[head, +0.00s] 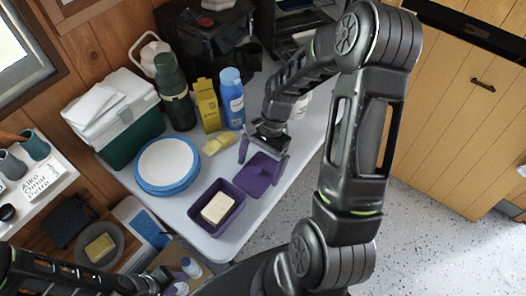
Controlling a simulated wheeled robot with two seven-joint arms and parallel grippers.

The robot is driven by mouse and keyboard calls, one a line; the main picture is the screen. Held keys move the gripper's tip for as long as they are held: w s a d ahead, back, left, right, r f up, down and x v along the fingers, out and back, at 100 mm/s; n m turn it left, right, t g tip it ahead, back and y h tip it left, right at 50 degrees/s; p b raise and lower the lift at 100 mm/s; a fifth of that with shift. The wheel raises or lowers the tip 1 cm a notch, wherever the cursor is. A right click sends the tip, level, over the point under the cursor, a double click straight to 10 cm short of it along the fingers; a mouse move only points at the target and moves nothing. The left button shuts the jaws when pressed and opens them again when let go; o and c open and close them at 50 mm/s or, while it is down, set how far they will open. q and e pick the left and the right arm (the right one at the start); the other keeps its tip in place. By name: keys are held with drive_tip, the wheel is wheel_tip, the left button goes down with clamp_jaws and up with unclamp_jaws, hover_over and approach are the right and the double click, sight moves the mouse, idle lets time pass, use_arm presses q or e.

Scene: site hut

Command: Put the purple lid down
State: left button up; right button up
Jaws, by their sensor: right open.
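The purple lid (257,179) lies on the white table, just behind and to the right of the purple box (231,226). The box is open, with a pale cream block (218,208) inside. My right gripper (262,160) is open at the far side of the lid, its two fingers apart and pointing down on either side of it. I cannot tell whether the fingers touch the lid. My left arm comes in low at the left edge, and its gripper (158,280) is at the bottom, too unclear to read.
Blue-rimmed plates (167,165) are stacked left of the box. A yellow sponge-like piece (218,143), a blue bottle (232,98), a yellow carton (207,105), a dark green flask (174,92) and a green-white cooler (118,125) stand behind. The table's right edge is close to the lid.

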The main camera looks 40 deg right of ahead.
drive_tip(key=b+v, duration=0.1)
drive_tip(key=v, duration=1.1)
drive_tip(key=shift+s, duration=0.1)
idle(0.4)
